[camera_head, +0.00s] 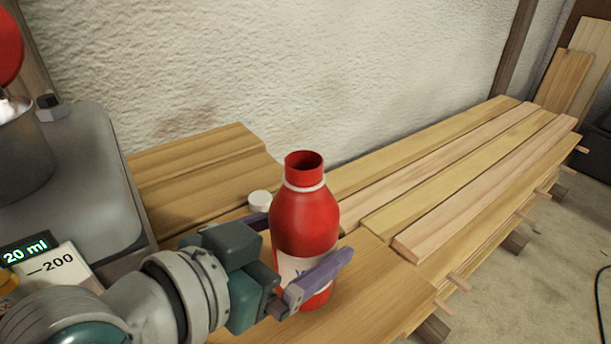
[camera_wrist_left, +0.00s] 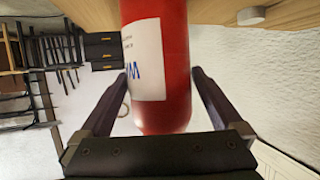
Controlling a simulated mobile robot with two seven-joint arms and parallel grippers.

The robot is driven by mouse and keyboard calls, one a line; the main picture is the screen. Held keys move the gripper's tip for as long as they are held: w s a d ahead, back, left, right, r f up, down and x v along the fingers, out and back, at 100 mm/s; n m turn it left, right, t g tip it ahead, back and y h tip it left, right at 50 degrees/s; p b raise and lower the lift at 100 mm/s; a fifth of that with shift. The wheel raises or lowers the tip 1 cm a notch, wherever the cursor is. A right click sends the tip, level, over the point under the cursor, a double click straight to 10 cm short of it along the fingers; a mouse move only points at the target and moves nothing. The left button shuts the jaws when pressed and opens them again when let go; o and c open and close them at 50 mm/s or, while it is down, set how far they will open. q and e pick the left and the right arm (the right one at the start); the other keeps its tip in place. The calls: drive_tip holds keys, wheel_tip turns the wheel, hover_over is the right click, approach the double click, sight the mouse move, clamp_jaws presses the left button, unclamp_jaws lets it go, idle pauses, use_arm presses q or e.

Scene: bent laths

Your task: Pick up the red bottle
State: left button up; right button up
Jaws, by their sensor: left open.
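The red bottle (camera_head: 304,212) stands upright on the wooden bench, with an open top, a white ring at its neck and a white label. My left gripper (camera_head: 308,238) is open, with its purple fingers on either side of the bottle's lower body. The far fingertip is hidden behind the bottle. In the left wrist view the bottle (camera_wrist_left: 176,60) stands between the two fingers (camera_wrist_left: 162,74), and gaps show between it and them. My right gripper is in neither view.
A small white cap (camera_head: 260,201) lies on the bench just behind the bottle. A grey appliance (camera_head: 85,165) with a display and a metal pot (camera_head: 22,155) stand at the left. Several laths (camera_head: 450,170) lie to the right. A rough white wall (camera_head: 280,70) runs behind.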

use_arm(q)
drive_tip(key=shift+w+d+f, duration=0.15)
drive_tip(key=shift+w+d, duration=0.1)
drive_tip(key=shift+w, duration=0.05)
drive_tip(key=shift+c, duration=0.2)
drive_tip(key=c, duration=1.2)
drive_tip(key=shift+r, duration=0.25)
